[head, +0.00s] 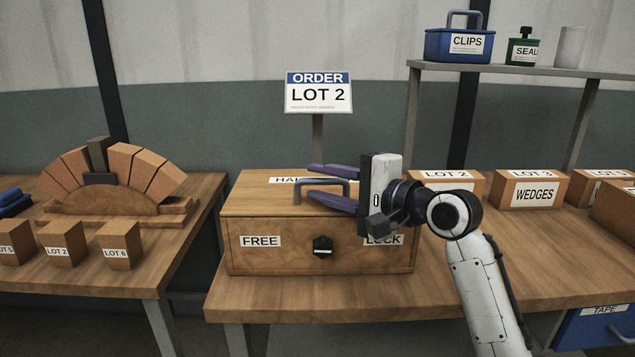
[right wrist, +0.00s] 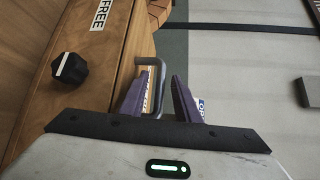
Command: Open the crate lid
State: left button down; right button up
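The wooden crate (head: 275,256) stands on the table with its lid (head: 250,198) down. A grey handle (head: 322,183) rises from the lid, and it also shows in the right wrist view (right wrist: 161,75). A black knob (head: 322,247) sits on the front between the FREE label (head: 260,241) and the partly hidden LOCK label (head: 383,240); I cannot tell which way it is set. My right gripper (head: 318,181) is open, its purple fingers apart at the handle. My left gripper is out of view.
An order sign (head: 318,95) reading LOT 2 stands behind the crate. Labelled boxes, including a WEDGES box (head: 532,191), sit right of it. A shelf (head: 520,70) stands at the back right. A brick arch (head: 110,175) is on the left table. The table front is clear.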

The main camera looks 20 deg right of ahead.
jog(key=shift+w+a+f, duration=0.1)
jog(key=shift+w+a, duration=0.2)
jog(key=shift+w, duration=0.2)
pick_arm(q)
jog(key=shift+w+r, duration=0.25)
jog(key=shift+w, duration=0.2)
pick_arm(e)
grip_shut()
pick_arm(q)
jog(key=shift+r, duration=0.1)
